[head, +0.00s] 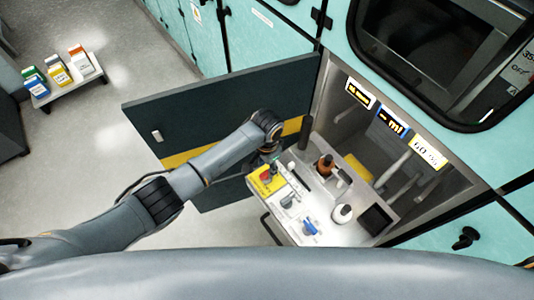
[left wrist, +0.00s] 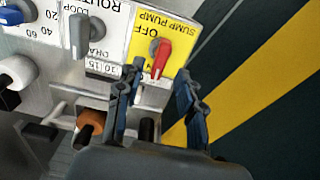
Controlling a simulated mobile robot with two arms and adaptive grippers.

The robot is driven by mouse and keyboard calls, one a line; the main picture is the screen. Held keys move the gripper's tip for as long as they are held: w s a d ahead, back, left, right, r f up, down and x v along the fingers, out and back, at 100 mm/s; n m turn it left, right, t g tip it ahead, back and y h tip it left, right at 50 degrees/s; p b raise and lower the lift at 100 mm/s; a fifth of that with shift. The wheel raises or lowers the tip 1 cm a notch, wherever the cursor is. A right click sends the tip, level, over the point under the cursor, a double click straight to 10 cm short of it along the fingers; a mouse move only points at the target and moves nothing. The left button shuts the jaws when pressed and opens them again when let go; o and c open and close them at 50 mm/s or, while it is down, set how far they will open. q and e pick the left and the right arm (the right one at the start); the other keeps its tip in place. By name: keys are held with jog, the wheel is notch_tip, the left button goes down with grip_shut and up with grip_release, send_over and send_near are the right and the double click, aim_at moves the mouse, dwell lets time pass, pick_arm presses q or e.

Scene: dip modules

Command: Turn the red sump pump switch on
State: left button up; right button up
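The red sump pump switch (left wrist: 161,58) sits on a yellow label (left wrist: 142,35) reading SUMP PUMP and OFF, upside down in the left wrist view. Its red lever points down toward my gripper in that view. In the head view the yellow label (head: 264,185) is at the left end of the white control panel (head: 297,238). My left gripper (left wrist: 158,84) is open, with a dark finger on each side and the lever's tip near the gap between them. Whether they touch it is unclear. In the head view the left gripper (head: 270,154) is over the panel's far left end. My right gripper is not in view.
A grey knob (head: 288,200) and blue knob (head: 309,228) are beside the switch. The open dark door (head: 190,125) is left of the panel. Lit displays (head: 391,123) hang above.

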aim_at(267, 172)
pick_arm(q)
notch_tip(267, 172, up, 8)
jog(key=shift+r, duration=0.15)
dwell(0.6)
jog(key=s+a+n+h, duration=0.2)
jog(key=s+n+h, duration=0.1)
jog(key=s, duration=0.6)
jog(key=s+a+r+n+t+y, duration=0.1)
jog(key=s+a+r+n+t, duration=0.15)
jog(key=s+a, duration=0.55)
jog(key=s+a+r+n+t+y, duration=0.1)
jog(key=s+a+r+n+y, duration=0.3)
jog(key=a, duration=0.7)
notch_tip(267, 172, down, 30)
jog(key=s+m+g+h+b, duration=0.1)
jog(key=s+h+b, duration=0.1)
jog(key=b, duration=0.1)
jog(key=s+a+f+g+b, duration=0.1)
jog(key=s+a+f+b, duration=0.1)
jog(key=s+f, duration=1.4)
notch_tip(267, 172, down, 4)
jog(key=shift+s+a+r, duration=0.2)
jog(key=shift+s+a, duration=0.15)
jog(key=shift+a, duration=0.1)
